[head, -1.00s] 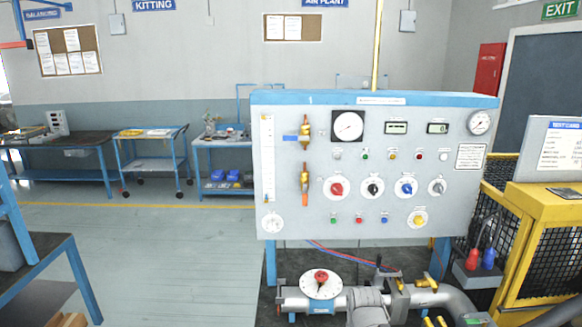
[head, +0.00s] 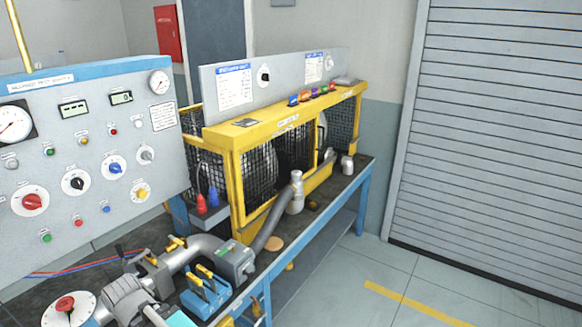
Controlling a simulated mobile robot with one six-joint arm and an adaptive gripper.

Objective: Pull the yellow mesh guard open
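The yellow mesh guard (head: 237,190) stands on the bench at the middle of the head view. It has a yellow frame with black mesh panels, and large round grey shapes show behind the mesh. The front looks closed, though the mesh is partly hidden by the grey pipe and a bottle.
The grey control panel (head: 88,150) stands at the left. Pipework (head: 203,243), a blue tool holder (head: 205,290) and a light grey bottle (head: 296,192) crowd the bench in front of the guard. Clear floor (head: 375,265) lies at the right, before a roller shutter (head: 490,140).

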